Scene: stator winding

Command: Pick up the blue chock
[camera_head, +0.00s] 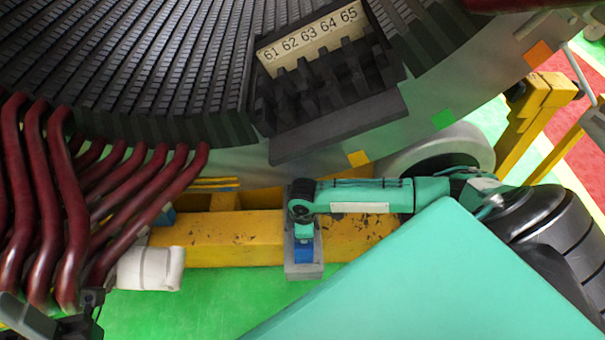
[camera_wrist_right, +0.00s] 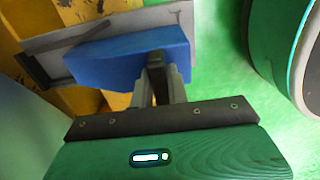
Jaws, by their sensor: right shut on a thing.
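The blue chock (camera_wrist_right: 125,57) is a block with a sloping outline, at the top left of the right wrist view. It lies against a grey plate (camera_wrist_right: 185,22). My right gripper (camera_wrist_right: 156,68) has its narrow grey and black fingers at the chock's right end, shut on it. In the head view the blue chock (camera_head: 303,251) shows low on the upright grey plate, just below my right gripper (camera_head: 303,238), which points down from the teal arm. A grey and black part at the bottom left corner may be my left gripper (camera_head: 80,318); its fingers are not clear.
A yellow beam (camera_head: 225,242) runs behind the grey plate. The dark slotted stator (camera_head: 170,70) with numbers 61 to 65 fills the top. Dark red bars (camera_head: 75,205) stand at left, beside a white roll (camera_head: 150,268). Green floor (camera_head: 240,305) shows in front.

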